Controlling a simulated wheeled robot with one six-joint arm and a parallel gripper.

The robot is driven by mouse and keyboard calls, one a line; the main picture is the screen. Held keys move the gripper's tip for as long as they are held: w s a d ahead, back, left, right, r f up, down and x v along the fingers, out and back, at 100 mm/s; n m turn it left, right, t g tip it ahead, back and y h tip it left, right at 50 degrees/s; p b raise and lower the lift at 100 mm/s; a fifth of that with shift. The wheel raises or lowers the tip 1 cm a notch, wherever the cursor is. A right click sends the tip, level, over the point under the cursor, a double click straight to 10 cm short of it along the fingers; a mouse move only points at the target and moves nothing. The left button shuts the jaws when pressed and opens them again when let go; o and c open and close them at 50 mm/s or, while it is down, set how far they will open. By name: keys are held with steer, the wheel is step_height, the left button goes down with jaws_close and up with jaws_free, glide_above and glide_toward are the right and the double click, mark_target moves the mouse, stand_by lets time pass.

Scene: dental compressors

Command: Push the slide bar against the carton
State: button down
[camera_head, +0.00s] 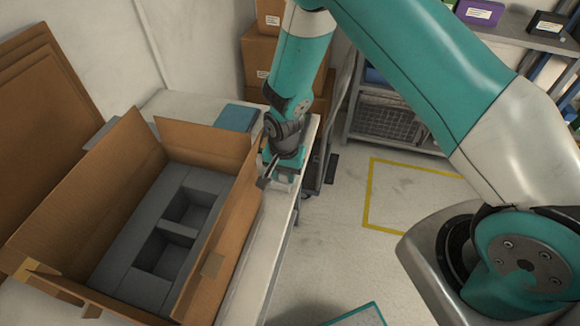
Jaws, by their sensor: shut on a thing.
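The carton (75,222) stands open on the table at the left, its flaps raised. It holds a grey foam insert (122,255) with two empty square pockets. My gripper (273,178) points down at the table's right edge, just beyond the carton's right flap. A short dark bar, which looks like part of the slide bar (264,181), shows at the jaws, close to the carton's right side. My gripper appears shut on it. The fingertips are small and partly hidden, and I cannot tell whether the bar touches the carton.
The white table (252,262) has a narrow bare strip right of the carton. A blue box (237,117) lies behind the carton. Brown boxes (262,57) are stacked at the back. A shelf (395,125) stands back right. Yellow lines (368,195) mark open floor.

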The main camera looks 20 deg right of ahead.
steer(key=shift+s, duration=0.2)
steer(key=c, duration=0.8)
jaws_free()
steer(key=shift+a, duration=0.15)
